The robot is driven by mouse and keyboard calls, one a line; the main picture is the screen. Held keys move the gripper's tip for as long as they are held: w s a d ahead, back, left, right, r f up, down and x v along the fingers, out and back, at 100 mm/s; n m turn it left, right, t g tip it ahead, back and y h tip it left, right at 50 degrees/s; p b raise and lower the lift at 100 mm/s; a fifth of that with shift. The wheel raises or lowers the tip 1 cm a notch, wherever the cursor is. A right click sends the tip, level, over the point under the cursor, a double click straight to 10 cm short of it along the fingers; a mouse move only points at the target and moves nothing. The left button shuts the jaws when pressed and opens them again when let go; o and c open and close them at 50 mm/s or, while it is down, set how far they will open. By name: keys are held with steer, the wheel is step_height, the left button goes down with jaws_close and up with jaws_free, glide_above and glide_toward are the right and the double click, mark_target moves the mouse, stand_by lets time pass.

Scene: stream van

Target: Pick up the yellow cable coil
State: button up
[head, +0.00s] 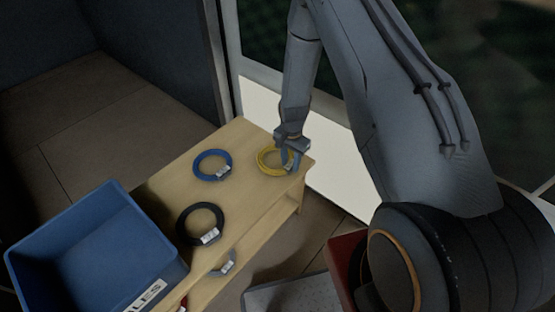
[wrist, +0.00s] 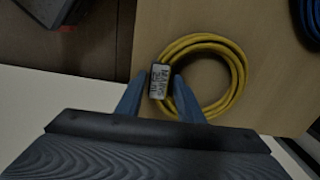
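The yellow cable coil (head: 264,168) lies flat near the far right end of the wooden table. My gripper (head: 291,160) is right over its right side. In the wrist view the coil (wrist: 236,72) shows as a ring with a grey printed tag (wrist: 160,81) on its left side. My gripper's two fingers (wrist: 160,80) stand apart, one on each side of the tag, with a small gap to it. The gripper looks open. Whether the fingertips are level with the tag or above it I cannot tell.
A blue cable coil (head: 212,165) lies left of the yellow one. A black coil (head: 183,225) lies nearer. A blue bin (head: 75,240) stands at the table's left. The wooden table (head: 248,190) is bare between the coils. A red box (head: 343,255) is at lower right.

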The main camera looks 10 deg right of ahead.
jaws_close()
steer(key=shift+r, duration=0.15)
